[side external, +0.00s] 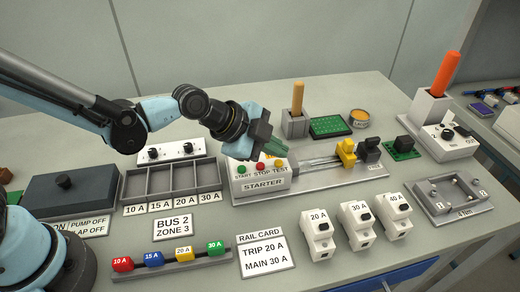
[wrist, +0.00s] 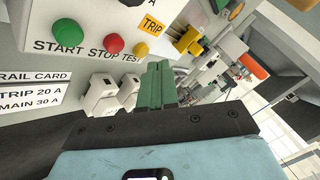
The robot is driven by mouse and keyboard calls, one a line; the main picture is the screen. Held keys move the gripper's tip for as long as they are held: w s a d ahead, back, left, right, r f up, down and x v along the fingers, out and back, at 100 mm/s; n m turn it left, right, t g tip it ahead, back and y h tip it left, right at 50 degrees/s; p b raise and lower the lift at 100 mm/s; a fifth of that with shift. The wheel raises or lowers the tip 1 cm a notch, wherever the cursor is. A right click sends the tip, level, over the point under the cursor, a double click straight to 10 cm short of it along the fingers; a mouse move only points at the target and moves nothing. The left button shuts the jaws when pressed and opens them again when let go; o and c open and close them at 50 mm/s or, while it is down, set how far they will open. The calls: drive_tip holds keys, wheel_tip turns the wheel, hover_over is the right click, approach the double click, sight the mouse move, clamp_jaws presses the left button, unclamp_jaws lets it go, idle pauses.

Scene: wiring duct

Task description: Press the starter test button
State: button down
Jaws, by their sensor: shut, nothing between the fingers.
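The white starter box (side external: 262,184) stands in the middle of the bench with START, STOP and TEST lettering. In the wrist view its front shows a green button (wrist: 67,32), a red button (wrist: 114,43) and a yellowish test button (wrist: 141,50) at the end of the row. My gripper (side external: 277,148) is above the right part of the box. In the wrist view its green fingers (wrist: 160,66) are together and empty, with their tips close beside the test button. I cannot tell whether they touch it.
An orange TRIP label (wrist: 151,24) is above the test button. Yellow and dark connectors (side external: 346,152) stand right of the box. White breakers (side external: 356,226) and a rail card (side external: 264,254) are in front. An orange-handled tool (side external: 446,74) stands upright at the right.

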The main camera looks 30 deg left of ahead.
sight(274, 167)
drive_tip(key=shift+r, duration=0.15)
wheel_tip(274, 167, up, 5)
drive_tip(key=shift+f, duration=0.1)
idle(0.7)
idle(0.4)
drive_tip(key=s+a+n+y, duration=0.3)
drive_tip(key=s+a+n, duration=0.2)
drive_tip(key=a+n, duration=0.3)
drive_tip(key=s+a+n+y, duration=0.2)
drive_tip(key=s+a+n, duration=0.4)
drive_tip(key=a, duration=0.8)
drive_tip(key=n, duration=0.2)
drive_tip(key=shift+s+n+y, duration=0.3)
drive_tip(key=shift+n+y, duration=0.1)
